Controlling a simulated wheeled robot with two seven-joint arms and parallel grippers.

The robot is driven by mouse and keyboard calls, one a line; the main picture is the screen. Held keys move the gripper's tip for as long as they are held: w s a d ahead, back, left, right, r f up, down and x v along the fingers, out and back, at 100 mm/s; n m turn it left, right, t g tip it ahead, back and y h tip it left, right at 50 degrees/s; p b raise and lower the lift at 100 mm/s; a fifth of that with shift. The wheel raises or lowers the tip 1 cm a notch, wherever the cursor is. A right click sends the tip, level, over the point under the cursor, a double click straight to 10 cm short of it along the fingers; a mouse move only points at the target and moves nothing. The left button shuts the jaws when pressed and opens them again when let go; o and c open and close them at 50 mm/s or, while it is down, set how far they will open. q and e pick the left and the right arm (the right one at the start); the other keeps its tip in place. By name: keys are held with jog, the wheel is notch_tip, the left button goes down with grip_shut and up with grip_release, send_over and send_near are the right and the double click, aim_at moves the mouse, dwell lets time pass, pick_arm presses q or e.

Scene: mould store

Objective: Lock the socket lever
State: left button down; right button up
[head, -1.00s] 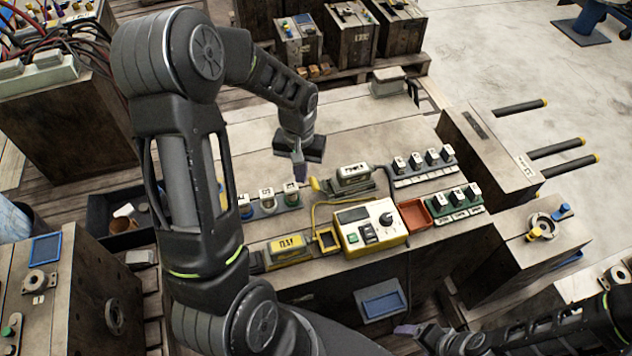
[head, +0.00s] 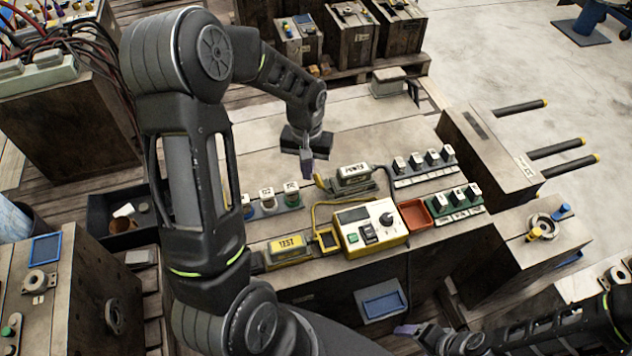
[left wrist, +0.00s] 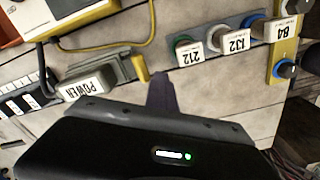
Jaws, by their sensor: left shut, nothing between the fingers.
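The grey socket block labelled POWER (head: 352,173) sits on the bench; it also shows in the left wrist view (left wrist: 82,86). Its yellow-ended lever (head: 319,183) sticks out at the block's left end, and shows in the left wrist view (left wrist: 141,68). My left gripper (head: 307,168) is shut and empty, its purple fingertips just left of the lever and pointing down. In the left wrist view the fingertips (left wrist: 161,88) are close beside the lever; I cannot tell if they touch. My right gripper (head: 406,330) is low at the right; its opening is unclear.
A yellow tester (head: 370,228) with a cable stands in front of the POWER block. A TEST block (head: 288,250) lies to its left. A rail of labelled plugs (head: 277,207) is left of the lever. A red tray (head: 413,214) is beside the tester.

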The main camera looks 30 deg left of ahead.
pick_arm(q)
jog(key=shift+d, duration=0.25)
jog(key=shift+w+d+r, duration=0.35)
jog(key=shift+w+d, duration=0.15)
jog(key=shift+w, duration=0.3)
jog(key=shift+s+a+r, duration=0.2)
jog(key=shift+s+a, duration=0.25)
jog(key=shift+s, duration=0.1)
jog(key=shift+r+p, duration=0.1)
jog(key=shift+p, duration=0.25)
notch_tip(320, 180, up, 7)
jog(key=p, duration=0.4)
jog(key=shift+p, duration=0.3)
